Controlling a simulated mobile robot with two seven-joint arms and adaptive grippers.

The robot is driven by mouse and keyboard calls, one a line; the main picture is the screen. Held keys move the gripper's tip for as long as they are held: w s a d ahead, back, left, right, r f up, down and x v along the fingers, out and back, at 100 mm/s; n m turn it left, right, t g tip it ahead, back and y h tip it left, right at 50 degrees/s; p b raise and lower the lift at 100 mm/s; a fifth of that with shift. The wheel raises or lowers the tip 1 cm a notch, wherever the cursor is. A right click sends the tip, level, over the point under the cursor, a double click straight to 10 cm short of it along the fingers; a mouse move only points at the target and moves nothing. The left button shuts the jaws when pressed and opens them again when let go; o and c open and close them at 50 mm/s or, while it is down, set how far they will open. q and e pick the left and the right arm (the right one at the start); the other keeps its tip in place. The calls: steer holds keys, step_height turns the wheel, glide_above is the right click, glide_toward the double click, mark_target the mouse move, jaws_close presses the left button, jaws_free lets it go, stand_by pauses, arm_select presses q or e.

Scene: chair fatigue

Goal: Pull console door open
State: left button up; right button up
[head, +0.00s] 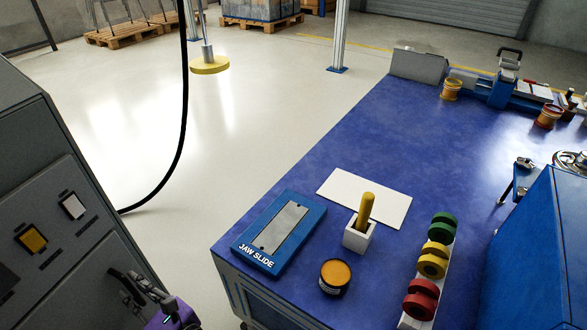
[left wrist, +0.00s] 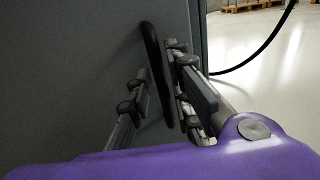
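The grey console (head: 75,205) stands at the left of the head view, and its door panel fills the left of the left wrist view (left wrist: 70,80). A black bar handle (left wrist: 157,75) stands out from the door. My left gripper (head: 140,287) is at the handle, low on the console front. In the left wrist view its fingers (left wrist: 160,98) are apart, with the handle between them. The handle is close to the right finger, and a gap shows to the left finger. I cannot tell whether it touches. My right gripper is not in view.
A blue workbench (head: 370,150) is to the right. It carries a jaw slide tray (head: 251,257), a yellow-handled tool (head: 366,210) in a white holder and coloured rolls (head: 432,260). A black cable (head: 178,150) hangs beside the console. Floor between console and bench is clear.

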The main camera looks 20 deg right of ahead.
arm_select(q)
steer(key=shift+x, duration=0.95)
jaws_close()
steer(key=shift+s, duration=0.15)
